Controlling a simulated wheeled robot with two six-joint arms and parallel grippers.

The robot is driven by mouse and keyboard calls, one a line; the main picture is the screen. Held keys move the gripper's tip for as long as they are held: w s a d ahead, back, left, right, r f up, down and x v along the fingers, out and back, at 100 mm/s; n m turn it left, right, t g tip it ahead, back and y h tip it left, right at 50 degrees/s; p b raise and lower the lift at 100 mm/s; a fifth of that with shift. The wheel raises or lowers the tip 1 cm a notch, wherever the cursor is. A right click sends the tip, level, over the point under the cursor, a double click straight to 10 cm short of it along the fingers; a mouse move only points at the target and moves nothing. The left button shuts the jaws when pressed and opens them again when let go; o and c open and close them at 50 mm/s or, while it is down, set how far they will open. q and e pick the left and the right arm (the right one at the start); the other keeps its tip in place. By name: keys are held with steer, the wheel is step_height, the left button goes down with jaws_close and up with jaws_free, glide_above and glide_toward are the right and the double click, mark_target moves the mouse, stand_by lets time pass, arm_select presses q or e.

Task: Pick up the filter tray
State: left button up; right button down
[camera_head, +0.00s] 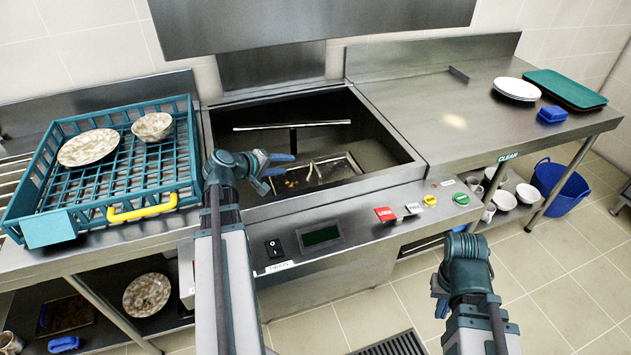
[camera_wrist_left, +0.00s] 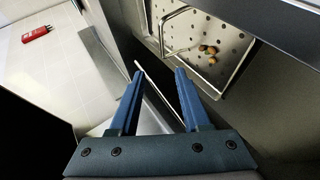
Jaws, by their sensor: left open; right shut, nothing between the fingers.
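The filter tray (camera_head: 341,167) is a metal perforated tray with a wire handle and a few food scraps, down inside the open steel basin. It also shows in the left wrist view (camera_wrist_left: 226,72), at upper right, with its handle at its left side. My left gripper (camera_head: 279,165) is open and empty over the front left part of the basin, just left of the tray. In the left wrist view its two blue fingers (camera_wrist_left: 160,74) point toward the handle, apart from it. My right gripper (camera_head: 440,299) is shut and empty, low in front of the counter.
A teal rack (camera_head: 122,213) with a dirty plate and bowl stands left. A thin bar (camera_head: 291,126) crosses the basin (camera_head: 392,169). The right counter (camera_head: 430,98) is mostly clear, with plates, a green tray and a blue sponge at its far end.

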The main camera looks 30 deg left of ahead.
arm_select(q)
steer(key=b+x, duration=0.3)
steer(key=x, duration=0.4)
steer(key=shift+w+d+f+b, duration=0.1)
steer(key=shift+f+b, duration=0.15)
steer(key=shift+b, duration=0.05)
steer(key=shift+w+d+f, duration=0.1)
steer(key=shift+w, duration=0.25)
steer(key=b, duration=0.3)
glide_above(310, 180)
step_height(310, 180, down, 3)
steer(key=shift+f, duration=0.1)
jaws_close()
stand_by(0.5)
